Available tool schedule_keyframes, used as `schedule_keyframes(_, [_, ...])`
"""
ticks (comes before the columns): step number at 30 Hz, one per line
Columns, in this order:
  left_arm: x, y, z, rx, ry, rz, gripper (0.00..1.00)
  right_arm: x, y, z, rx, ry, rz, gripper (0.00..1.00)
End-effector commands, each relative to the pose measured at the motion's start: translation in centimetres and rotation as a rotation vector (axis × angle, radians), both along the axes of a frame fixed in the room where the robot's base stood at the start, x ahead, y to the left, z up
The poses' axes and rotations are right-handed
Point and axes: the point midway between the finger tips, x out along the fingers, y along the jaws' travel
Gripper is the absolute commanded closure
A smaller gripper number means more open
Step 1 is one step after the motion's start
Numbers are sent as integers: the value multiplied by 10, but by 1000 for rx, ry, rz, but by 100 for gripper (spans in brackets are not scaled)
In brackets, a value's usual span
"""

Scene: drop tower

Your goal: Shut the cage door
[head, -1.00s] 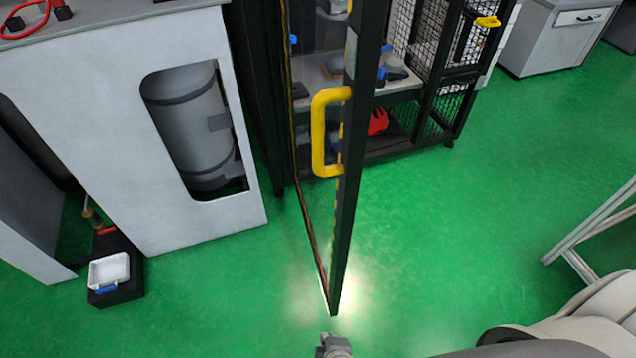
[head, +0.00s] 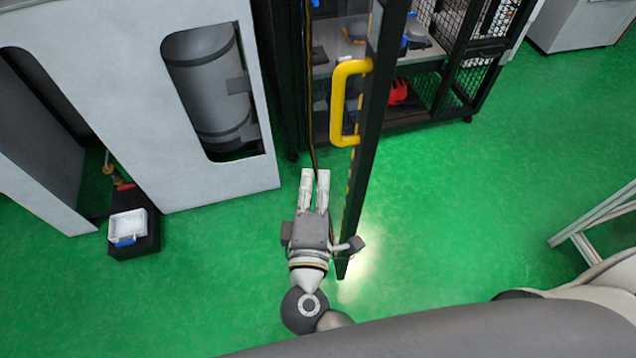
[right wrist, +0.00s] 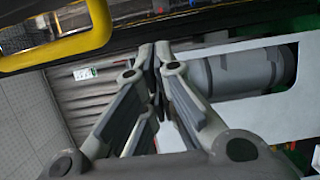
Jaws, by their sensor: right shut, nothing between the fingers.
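The cage door (head: 366,170) stands open, swung out from the cage (head: 462,65) toward me, with its dark frame edge facing me. Its yellow handle (head: 338,100) is on the left face of that edge. My right gripper (head: 315,172) is shut and empty, just left of the door's lower part and below the handle in the head view. I cannot tell whether it touches the door. In the right wrist view its fingertips (right wrist: 154,48) meet, and the yellow handle (right wrist: 62,50) lies apart from them at the upper left. My left gripper is out of view.
A white cabinet with a grey cylinder (head: 205,85) stands left of the door. A black box with a white tray (head: 127,226) is on the floor at left. A grey metal frame (head: 595,222) is at right. Green floor is clear right of the door.

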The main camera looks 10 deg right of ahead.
Motion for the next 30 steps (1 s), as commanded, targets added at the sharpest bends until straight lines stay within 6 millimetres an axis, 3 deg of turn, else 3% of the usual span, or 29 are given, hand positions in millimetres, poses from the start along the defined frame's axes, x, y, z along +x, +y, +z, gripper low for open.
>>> schedule_keyframes(8, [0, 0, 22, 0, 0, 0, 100, 59, -18, 4, -1, -2, -1, 100])
schedule_keyframes(16, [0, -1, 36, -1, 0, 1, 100, 56, -53, 2, -2, 2, 1, 100])
schedule_keyframes(30, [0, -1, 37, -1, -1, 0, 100, 56, -59, 0, 2, 2, 1, 100])
